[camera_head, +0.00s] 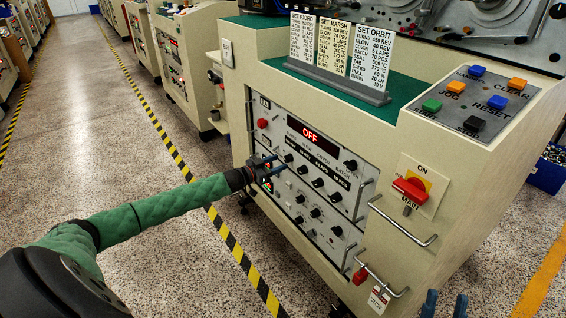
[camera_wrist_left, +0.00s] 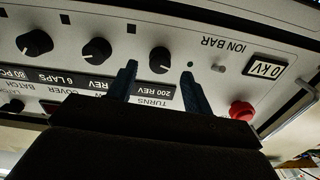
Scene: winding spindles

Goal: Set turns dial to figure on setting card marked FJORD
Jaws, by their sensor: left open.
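The setting card that appears to read SET FJORD (camera_head: 302,37) is the leftmost of three in a grey holder on the machine; its small figures are hard to read. The turns dial (camera_wrist_left: 160,60) is a black knob in the left wrist view, by an upside-down label reading TURNS (camera_wrist_left: 158,101) and 200 REV. My left gripper (camera_head: 281,163) is open in front of the panel, and its two fingers in the wrist view (camera_wrist_left: 160,72) point to either side of this dial. Contact cannot be told. My right gripper (camera_head: 445,304) shows only its two separated fingertips at the bottom edge.
Cards MARSH (camera_head: 334,47) and ORBIT (camera_head: 371,57) stand beside it. A red display (camera_head: 310,134) reads OFF. Another knob (camera_wrist_left: 97,50) sits close to the dial. A red button (camera_wrist_left: 242,110), metal handles (camera_head: 402,222) and a red main switch (camera_head: 410,189) stick out.

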